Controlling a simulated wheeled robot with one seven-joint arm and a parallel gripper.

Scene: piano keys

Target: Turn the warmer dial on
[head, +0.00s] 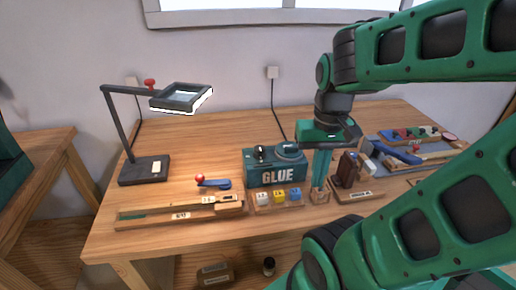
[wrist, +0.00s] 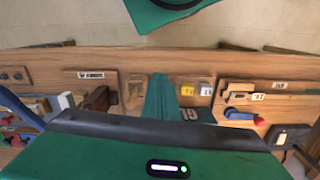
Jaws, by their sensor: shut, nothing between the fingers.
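The warmer is a dark teal box (head: 262,179) marked GLUE, on the table near the middle of the head view. A black knob (head: 259,153), which looks like the dial, is at its upper left; its setting is too small to read. A round lid (head: 289,148) is on its top right. My gripper (head: 320,188) points down just right of the box, fingers together and empty, apart from the knob. In the wrist view my fingers (wrist: 160,80) show as one green strip. Only a bit of the warmer's lettering (wrist: 187,115) shows there; my gripper's body hides the dial.
Small blocks (head: 279,196) sit in a wooden rack before the box. A blue tool with a red ball (head: 214,183) and a desk lamp (head: 145,171) stand left. Brown blocks (head: 347,170) and tools crowd the right. The back left tabletop (head: 215,140) is clear.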

